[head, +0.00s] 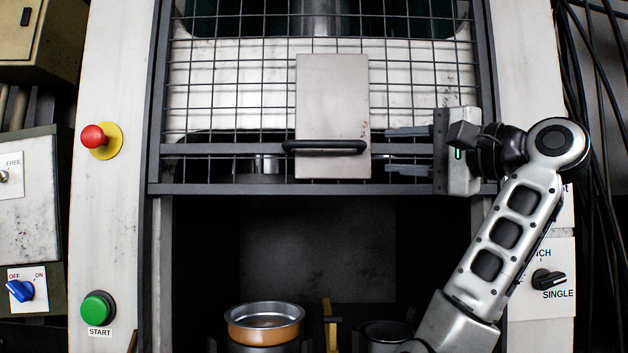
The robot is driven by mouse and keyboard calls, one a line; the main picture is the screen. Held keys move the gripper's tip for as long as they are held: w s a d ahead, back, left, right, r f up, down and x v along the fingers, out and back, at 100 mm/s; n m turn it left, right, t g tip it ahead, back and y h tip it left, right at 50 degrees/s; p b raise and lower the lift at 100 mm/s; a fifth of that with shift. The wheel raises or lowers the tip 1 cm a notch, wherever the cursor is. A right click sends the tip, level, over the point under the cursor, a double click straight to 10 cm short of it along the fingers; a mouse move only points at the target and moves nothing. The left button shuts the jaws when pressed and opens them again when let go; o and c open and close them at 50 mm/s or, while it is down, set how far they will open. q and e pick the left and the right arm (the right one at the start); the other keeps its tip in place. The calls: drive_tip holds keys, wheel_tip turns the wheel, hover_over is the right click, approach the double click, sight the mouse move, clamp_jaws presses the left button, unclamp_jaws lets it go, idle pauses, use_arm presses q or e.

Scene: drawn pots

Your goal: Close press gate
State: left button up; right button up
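The press gate is a dark-framed wire mesh panel (230,189) in the head view. It covers the upper part of the press, and the space below its bottom bar is open. A pale plate (332,95) on the gate carries a black horizontal handle (325,147) near its lower end. My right gripper (388,150) is just right of the handle, with its two fingers pointing left, one above the other. The fingers are open with a gap between them, and they appear apart from the handle. My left gripper is out of view.
An orange and silver pot (265,325) stands low inside the dark opening, with a dark round part (385,335) to its right. A red stop button (95,136) and a green start button (98,308) are on the left post. Cables hang at the far right.

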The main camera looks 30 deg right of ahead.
sight(332, 145)
drive_tip(key=p+x, duration=0.1)
drive_tip(key=x, duration=0.4)
drive_tip(key=p+x, duration=0.1)
drive_tip(key=x, duration=0.3)
drive_tip(key=r+p+x, duration=0.1)
drive_tip(key=x, duration=0.4)
drive_tip(key=shift+w+a, duration=0.25)
drive_tip(key=shift+a, duration=0.05)
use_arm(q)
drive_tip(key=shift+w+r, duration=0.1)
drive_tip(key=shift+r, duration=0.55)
use_arm(e)
clamp_jaws()
